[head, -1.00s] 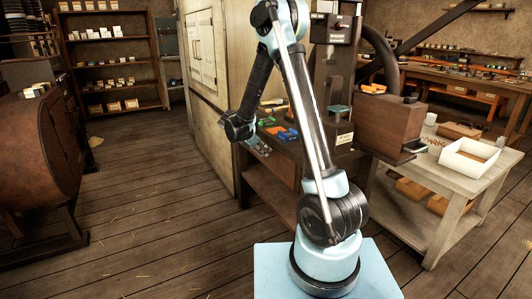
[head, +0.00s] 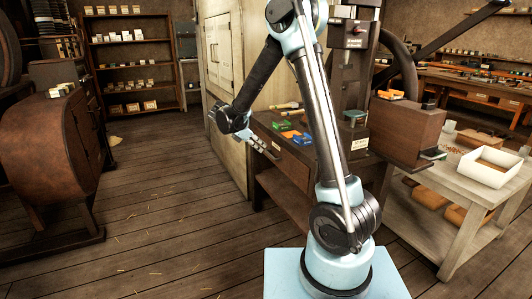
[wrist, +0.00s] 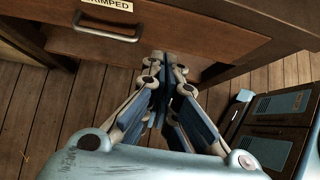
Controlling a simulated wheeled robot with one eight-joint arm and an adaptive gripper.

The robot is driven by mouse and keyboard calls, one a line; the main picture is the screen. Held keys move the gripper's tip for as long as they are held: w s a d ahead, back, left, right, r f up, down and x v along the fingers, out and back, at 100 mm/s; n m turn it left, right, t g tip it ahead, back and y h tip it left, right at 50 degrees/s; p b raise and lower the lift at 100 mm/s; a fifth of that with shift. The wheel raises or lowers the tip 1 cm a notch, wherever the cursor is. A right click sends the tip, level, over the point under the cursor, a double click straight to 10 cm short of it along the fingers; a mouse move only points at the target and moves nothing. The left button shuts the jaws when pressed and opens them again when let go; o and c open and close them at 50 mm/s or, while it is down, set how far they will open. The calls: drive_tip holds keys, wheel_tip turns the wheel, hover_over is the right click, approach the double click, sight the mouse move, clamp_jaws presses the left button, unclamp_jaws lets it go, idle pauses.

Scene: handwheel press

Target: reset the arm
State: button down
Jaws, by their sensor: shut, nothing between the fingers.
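My arm rises from its pale blue base and bends over at the top. My gripper (head: 277,157) hangs at the end of the arm, left of the upright links, in front of the bench drawers in the head view. In the wrist view the fingers of my gripper (wrist: 166,62) are together and empty. They point toward the front of a wooden drawer (wrist: 195,42) with a metal handle and a label reading "CRIMPED". I cannot tell the exact gap between the fingertips and the bench.
The press (head: 350,70) stands on the bench behind my arm, with green, blue and orange pieces (head: 290,133) beside it. A pale table (head: 440,190) with a white tray (head: 487,166) is at right. A rusty drum-shaped machine (head: 45,150) stands left.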

drive_tip(key=s+d+r+m+g+y, duration=0.1)
drive_tip(key=s+d+r+m+y, duration=0.1)
drive_tip(key=s+d+r+m, duration=0.45)
drive_tip(key=s+d+r+m+g+y, duration=0.15)
drive_tip(key=s+d+m, duration=0.25)
drive_tip(key=s+d, duration=0.7)
drive_tip(key=s+d+f+m+y, duration=0.2)
drive_tip(key=s+f+m, duration=0.2)
drive_tip(key=s, duration=0.5)
drive_tip(key=s+d+f+m+y, duration=0.2)
drive_tip(key=s+d+f+m, duration=0.1)
drive_tip(key=s+m, duration=0.5)
drive_tip(key=shift+s+f+m+t, duration=0.35)
drive_tip(key=shift+s+f, duration=0.45)
drive_tip(key=shift+s, duration=0.05)
drive_tip(key=shift+d+y, duration=0.1)
drive_tip(key=shift+y, duration=0.15)
drive_tip(key=shift+w+f, duration=0.2)
drive_tip(key=shift+w, duration=0.25)
